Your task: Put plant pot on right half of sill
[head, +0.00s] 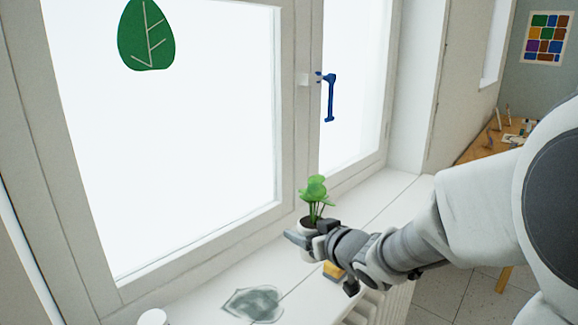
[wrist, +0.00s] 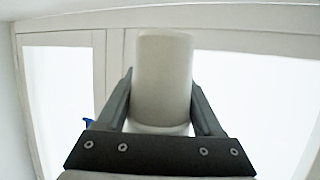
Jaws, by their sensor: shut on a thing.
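The plant pot (head: 309,226) is a small white pot with dark soil and a green leafy plant. In the head view my gripper (head: 306,236) is shut on it, with the plant upright. In the wrist view the pale pot (wrist: 163,80) sits between the two dark fingers of my gripper (wrist: 162,100); the plant is hidden there. The white sill (head: 385,192) runs below the window, its right part bare beyond the pot. I cannot tell whether the pot touches the sill, because my gripper covers its base.
A grey-green flat patch (head: 254,304) lies on the sill's near left part, with a white round object (head: 153,318) beside it. A yellow item (head: 333,270) shows below my gripper. A blue window handle (head: 329,98) hangs above. A wooden table (head: 482,147) stands at right.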

